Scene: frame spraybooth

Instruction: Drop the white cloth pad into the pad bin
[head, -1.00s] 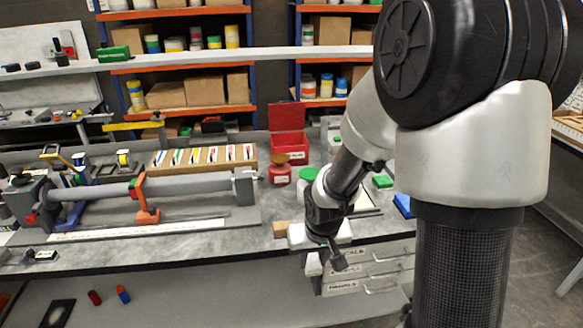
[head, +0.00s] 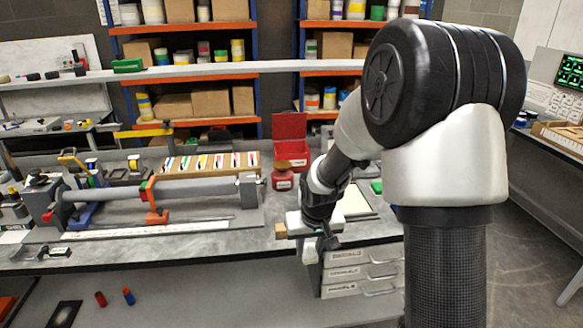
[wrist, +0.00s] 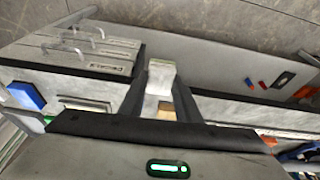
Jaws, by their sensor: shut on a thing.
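My gripper (wrist: 161,82) is shut on the white cloth pad (wrist: 162,72), which shows as a pale block between the fingertips in the wrist view. In the head view my gripper (head: 309,240) hangs at the bench's front edge, above and left of the drawers, with a white piece below it that looks like the pad. An open red box (head: 291,154) with a raised lid stands at the back of the bench, beyond my gripper. A labelled red can (head: 282,178) stands in front of it. I cannot read either label to tell which is the pad bin.
A tan block (head: 281,231) sits near the front edge. Grey drawers (head: 350,273) stand under the bench.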

